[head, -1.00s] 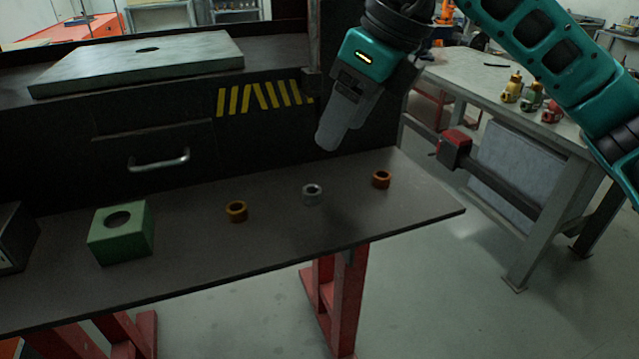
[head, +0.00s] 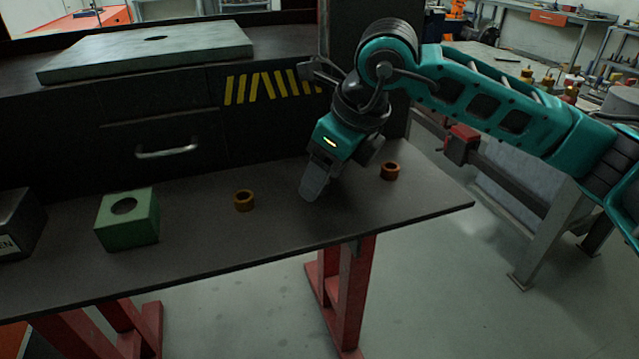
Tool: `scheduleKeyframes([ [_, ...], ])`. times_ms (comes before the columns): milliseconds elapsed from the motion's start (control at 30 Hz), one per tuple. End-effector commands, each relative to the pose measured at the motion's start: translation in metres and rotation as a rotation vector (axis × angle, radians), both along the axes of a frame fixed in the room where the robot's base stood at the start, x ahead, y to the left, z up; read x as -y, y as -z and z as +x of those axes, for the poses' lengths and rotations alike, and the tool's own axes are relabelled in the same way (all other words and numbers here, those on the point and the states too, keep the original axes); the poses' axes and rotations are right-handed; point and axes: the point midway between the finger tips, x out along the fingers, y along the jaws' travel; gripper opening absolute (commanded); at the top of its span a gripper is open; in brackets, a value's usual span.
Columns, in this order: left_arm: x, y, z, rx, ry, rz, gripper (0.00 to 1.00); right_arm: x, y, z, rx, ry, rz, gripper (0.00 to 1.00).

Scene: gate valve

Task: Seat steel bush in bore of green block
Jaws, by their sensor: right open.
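The green block (head: 127,220) sits on the dark bench towards the left, with its round bore (head: 124,206) facing up and empty. My right gripper (head: 311,190) points down over the bench, low at the spot where the steel bush stood. The steel bush is now hidden behind the gripper. The jaws are open; I cannot see whether the bush is between them. My left gripper is not in view.
A bronze bush (head: 244,200) stands left of the gripper and another bronze bush (head: 390,170) stands close on its right. A dark box (head: 18,222) stands at the bench's left end. The bench top (head: 200,235) is clear between block and bushes.

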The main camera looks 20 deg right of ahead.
Motion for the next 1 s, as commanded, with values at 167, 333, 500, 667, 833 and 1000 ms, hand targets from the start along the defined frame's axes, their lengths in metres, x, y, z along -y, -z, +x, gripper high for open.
scheduleKeyframes([
  [167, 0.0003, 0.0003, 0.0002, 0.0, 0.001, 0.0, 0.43, -0.0009, 0.0034, 0.0011, 0.0, -0.001, 0.0, 0.61],
  [333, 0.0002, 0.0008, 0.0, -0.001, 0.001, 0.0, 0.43, -0.001, 0.0031, 0.001, 0.0, -0.001, 0.0, 0.53],
  [500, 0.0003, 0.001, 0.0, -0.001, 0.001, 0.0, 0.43, -0.0009, 0.0029, 0.0009, 0.0, -0.001, 0.0, 0.37],
  [667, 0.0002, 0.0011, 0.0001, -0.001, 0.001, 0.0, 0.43, -0.001, 0.0028, 0.0008, 0.0, -0.001, 0.0, 0.22],
  [833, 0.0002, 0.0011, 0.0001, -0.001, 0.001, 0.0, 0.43, -0.0009, 0.0027, 0.0009, 0.001, -0.001, 0.0, 0.06],
  [1000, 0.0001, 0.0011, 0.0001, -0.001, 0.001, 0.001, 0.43, -0.001, 0.0025, 0.001, 0.001, -0.001, 0.0, 0.0],
])
